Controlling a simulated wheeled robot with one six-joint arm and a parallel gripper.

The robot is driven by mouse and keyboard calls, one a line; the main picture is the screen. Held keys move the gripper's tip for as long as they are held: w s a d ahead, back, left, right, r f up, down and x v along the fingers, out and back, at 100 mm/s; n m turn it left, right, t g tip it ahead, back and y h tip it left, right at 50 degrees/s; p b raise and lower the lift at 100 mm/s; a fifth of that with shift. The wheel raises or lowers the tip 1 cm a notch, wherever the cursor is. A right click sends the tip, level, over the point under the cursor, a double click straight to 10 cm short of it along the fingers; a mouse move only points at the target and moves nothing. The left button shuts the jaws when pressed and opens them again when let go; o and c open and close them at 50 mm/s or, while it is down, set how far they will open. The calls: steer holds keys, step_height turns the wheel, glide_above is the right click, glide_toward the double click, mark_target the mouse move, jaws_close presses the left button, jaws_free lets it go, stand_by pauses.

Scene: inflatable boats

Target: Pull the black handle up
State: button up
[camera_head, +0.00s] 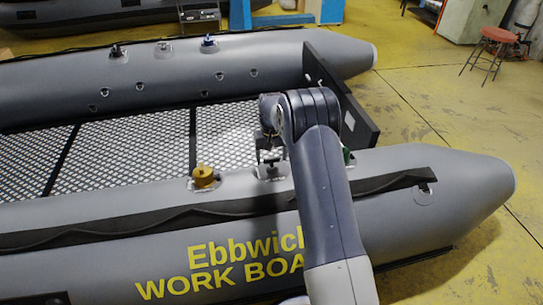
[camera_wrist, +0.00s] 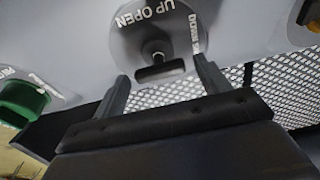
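The black handle (camera_wrist: 160,72) sits on a round grey plate (camera_wrist: 128,42) on the near boat tube. The plate is marked "UP OPEN" and "DOWN" with further letters cut off. My gripper (camera_wrist: 160,66) is open, with one finger on each side of the handle in the wrist view. I cannot tell whether either finger touches it. In the head view my gripper (camera_head: 269,155) is above the near tube, close over the handle's plate (camera_head: 270,172), and my arm partly hides this spot.
A yellow knob (camera_head: 204,177) stands left of the gripper on the same tube. A green fitting (camera_wrist: 22,100) is on the other side. The mesh floor (camera_head: 110,150) lies behind, and the black transom (camera_head: 345,105) rises to the right. A red stool (camera_head: 497,38) is far off.

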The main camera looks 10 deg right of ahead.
steer(key=c, duration=1.3)
steer(key=shift+o, duration=0.2)
steer(key=r+p, duration=0.2)
steer(key=r, duration=0.1)
steer(key=shift+w+p, duration=0.3)
steer(key=shift+p, duration=0.05)
steer(key=shift+w, duration=0.1)
steer(key=o, duration=1)
steer(key=shift+r, duration=0.1)
steer(key=o, duration=0.4)
step_height(320, 180, up, 11)
steer(key=p, duration=0.2)
steer(key=shift+f, duration=0.25)
